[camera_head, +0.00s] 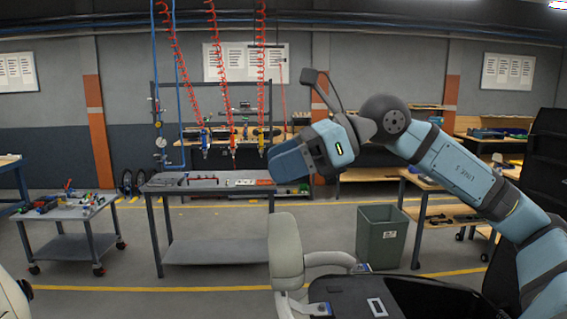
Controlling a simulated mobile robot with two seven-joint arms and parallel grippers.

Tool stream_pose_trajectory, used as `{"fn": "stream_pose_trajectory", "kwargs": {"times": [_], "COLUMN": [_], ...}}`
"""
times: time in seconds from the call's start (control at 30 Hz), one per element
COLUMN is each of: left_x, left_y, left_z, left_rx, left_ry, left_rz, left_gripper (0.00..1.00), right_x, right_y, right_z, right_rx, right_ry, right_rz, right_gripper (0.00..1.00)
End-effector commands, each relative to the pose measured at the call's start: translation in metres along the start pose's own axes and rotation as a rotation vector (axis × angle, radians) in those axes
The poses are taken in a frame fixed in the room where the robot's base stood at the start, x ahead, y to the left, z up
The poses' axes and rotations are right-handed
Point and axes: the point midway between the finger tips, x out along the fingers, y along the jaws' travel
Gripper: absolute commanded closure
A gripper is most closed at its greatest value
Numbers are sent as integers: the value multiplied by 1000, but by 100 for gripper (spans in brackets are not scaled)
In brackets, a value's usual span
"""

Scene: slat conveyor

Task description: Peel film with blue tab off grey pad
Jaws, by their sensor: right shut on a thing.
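My right arm comes in from the right and bends over at its dark round joint. My right gripper (290,158) is at its end, raised in the middle of the head view and pointing left and down. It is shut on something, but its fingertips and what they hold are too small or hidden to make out. I cannot make out the film, its blue tab or the grey pad. My left gripper is out of view.
A grey workbench (215,189) stands behind, with a trolley (70,212) of coloured parts to its left. Red coiled hoses (222,75) hang above the bench. A grey-green bin (381,240) stands on the floor at right. A pale chair-like frame (285,250) is in front.

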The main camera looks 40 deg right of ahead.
Motion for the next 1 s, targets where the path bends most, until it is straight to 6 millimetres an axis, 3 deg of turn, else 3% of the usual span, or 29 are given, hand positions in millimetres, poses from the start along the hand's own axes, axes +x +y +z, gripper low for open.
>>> {"fn": "stream_pose_trajectory", "kwargs": {"times": [0.23,0.8,1.0], "left_x": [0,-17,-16], "left_y": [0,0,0], "left_z": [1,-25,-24], "left_rx": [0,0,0], "left_ry": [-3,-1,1], "left_rz": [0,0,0], "left_gripper": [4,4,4], "right_x": [-1,-18,-18], "right_y": [1,26,28], "right_z": [2,48,50], "right_rx": [-1,-4,-2], "right_ry": [-1,1,0], "right_rz": [0,-2,2], "right_gripper": [66,66,66]}}
